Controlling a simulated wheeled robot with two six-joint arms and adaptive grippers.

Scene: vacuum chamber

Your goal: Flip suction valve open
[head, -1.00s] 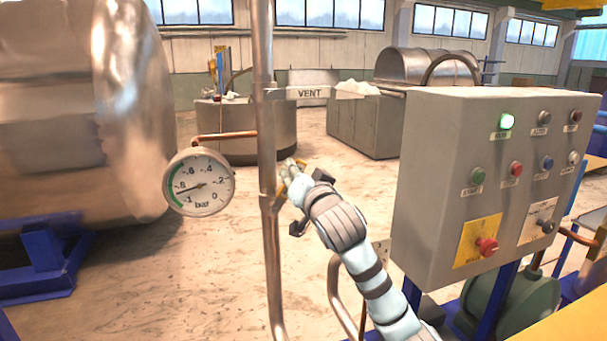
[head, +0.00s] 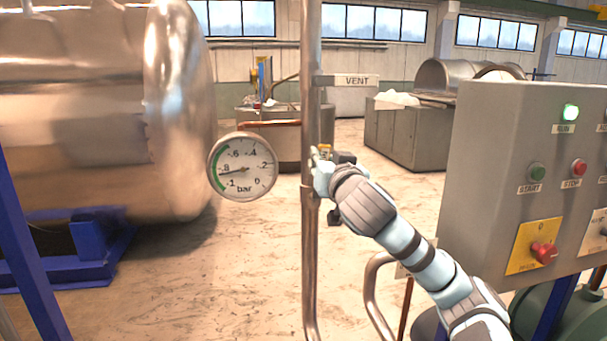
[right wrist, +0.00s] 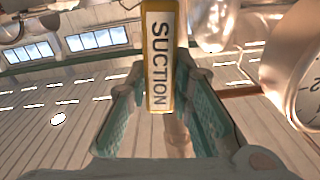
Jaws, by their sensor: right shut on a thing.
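The suction valve's handle (right wrist: 160,60) is a yellow-edged bar with a white SUCTION label, upright between the teal fingers in the right wrist view. My right gripper (right wrist: 161,85) is shut on it. In the head view my right gripper (head: 322,162) is at the vertical metal pipe (head: 311,240), below the VENT label. A small yellow part of the handle (head: 325,150) shows there; my gripper and wrist hide the rest, and the valve body cannot be made out. My left gripper is not in view.
A round pressure gauge (head: 243,166) is left of the pipe, its needle near -0.8 bar. The VENT tag (head: 356,81) sticks out above my gripper. A grey control box (head: 500,140) with buttons stands close on the right. A large steel tank (head: 90,110) is on the left.

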